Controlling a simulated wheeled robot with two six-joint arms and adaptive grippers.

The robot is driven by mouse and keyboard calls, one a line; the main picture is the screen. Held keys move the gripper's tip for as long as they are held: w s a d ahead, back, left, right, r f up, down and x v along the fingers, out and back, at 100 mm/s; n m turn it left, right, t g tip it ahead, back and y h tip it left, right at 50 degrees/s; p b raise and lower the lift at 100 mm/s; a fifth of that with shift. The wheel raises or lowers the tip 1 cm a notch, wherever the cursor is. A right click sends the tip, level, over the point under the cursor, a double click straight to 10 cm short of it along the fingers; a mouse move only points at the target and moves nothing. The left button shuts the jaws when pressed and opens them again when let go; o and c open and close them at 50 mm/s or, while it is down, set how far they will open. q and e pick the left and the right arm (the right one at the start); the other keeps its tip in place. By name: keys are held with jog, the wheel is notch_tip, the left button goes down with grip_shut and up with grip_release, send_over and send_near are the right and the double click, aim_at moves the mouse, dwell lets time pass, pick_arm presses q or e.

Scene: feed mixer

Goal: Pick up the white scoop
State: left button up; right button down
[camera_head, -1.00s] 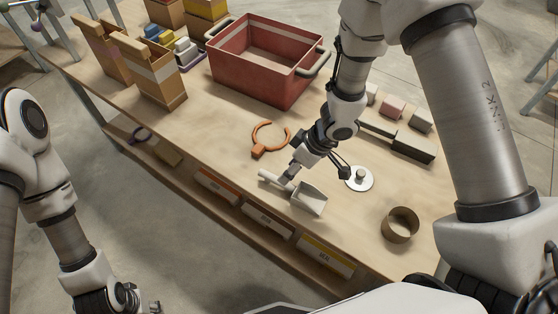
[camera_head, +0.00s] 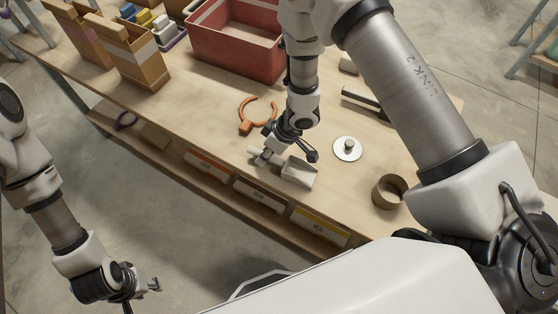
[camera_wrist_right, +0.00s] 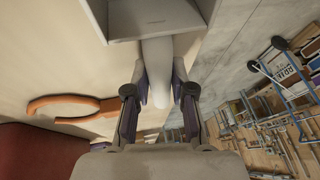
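The white scoop (camera_head: 300,172) lies on the wooden table near its front edge, its pan to the right and its handle to the left. My right gripper (camera_head: 263,157) is at the handle from above. In the right wrist view, the fingers of my right gripper (camera_wrist_right: 160,88) stand on both sides of the scoop's pale handle (camera_wrist_right: 157,65), with the pads against it. The scoop's pan (camera_wrist_right: 150,18) shows at the top. My left gripper (camera_head: 142,297) hangs away from the table at the lower left, its fingers apart and empty.
An orange ring-shaped tool (camera_head: 246,128) lies behind the scoop. A white disc with a knob (camera_head: 347,149) and a brown ring (camera_head: 389,191) stand to the right. A red crate (camera_head: 232,50) and cardboard boxes (camera_head: 140,55) stand further back. Labelled bins (camera_head: 262,195) sit under the front edge.

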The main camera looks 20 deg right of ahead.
jog(key=shift+w+f, duration=0.1)
jog(key=shift+w, duration=0.05)
notch_tip(320, 180, up, 10)
jog(key=shift+r+p, duration=0.1)
jog(key=shift+p, duration=0.35)
dwell(0.8)
